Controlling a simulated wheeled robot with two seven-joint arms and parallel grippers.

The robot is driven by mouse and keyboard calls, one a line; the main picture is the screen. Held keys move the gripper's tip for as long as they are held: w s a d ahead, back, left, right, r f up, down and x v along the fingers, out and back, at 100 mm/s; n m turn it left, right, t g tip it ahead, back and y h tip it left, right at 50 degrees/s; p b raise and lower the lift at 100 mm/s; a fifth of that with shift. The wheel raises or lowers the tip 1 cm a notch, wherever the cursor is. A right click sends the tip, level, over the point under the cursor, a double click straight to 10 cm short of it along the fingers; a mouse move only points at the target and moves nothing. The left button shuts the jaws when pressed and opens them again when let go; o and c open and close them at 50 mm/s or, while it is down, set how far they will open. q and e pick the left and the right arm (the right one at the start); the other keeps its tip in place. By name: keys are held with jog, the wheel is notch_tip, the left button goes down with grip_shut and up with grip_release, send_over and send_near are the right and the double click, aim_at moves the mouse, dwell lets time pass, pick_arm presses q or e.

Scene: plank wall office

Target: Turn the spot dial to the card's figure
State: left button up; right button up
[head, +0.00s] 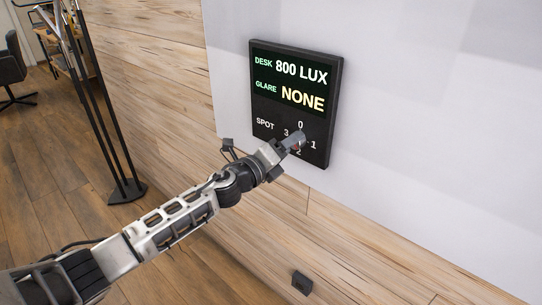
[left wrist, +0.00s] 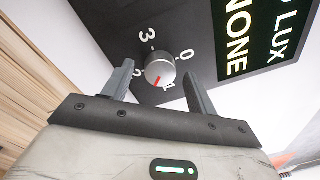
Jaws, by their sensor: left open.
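The spot dial (left wrist: 159,69) is a round silver knob with a red pointer on the black wall panel (head: 290,105). In the left wrist view the figures 3, 0 and 1 show around it, with 2 partly hidden by a finger. The red pointer is toward the 1 side; whether it is exactly on 1 I cannot tell. My left gripper (head: 293,143) is open at the panel, its fingers (left wrist: 158,72) on either side of the dial; contact cannot be told. In the head view the gripper mostly hides the dial. No card shows. My right gripper is not in view.
The panel reads DESK 800 LUX and GLARE NONE above the SPOT row. It hangs on a white wall (head: 410,150) above wood planks. A small black box (head: 302,282) is low on the planks. A black stand (head: 127,190) and a chair (head: 12,70) are at left.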

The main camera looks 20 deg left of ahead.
pick_arm(q)
jog(key=b+v, duration=0.2)
jog(key=v, duration=1.3)
jog(key=shift+s+a, duration=0.15)
jog(key=shift+s, duration=0.05)
jog(key=shift+f, duration=0.15)
jog(key=s+d+f+n+g+y, duration=0.1)
jog(key=s+d+f+n+g, duration=0.2)
jog(key=s+f+n, duration=0.6)
jog(key=s+d+f+n+g+y, duration=0.2)
jog(key=s+d+f+n, duration=0.5)
jog(key=n, duration=1.1)
notch_tip(320, 180, down, 5)
jog(key=shift+s+d+r+g, duration=0.15)
jog(key=shift+s+d+g, duration=0.25)
jog(key=shift+s+g, duration=0.5)
jog(key=shift+s, duration=0.15)
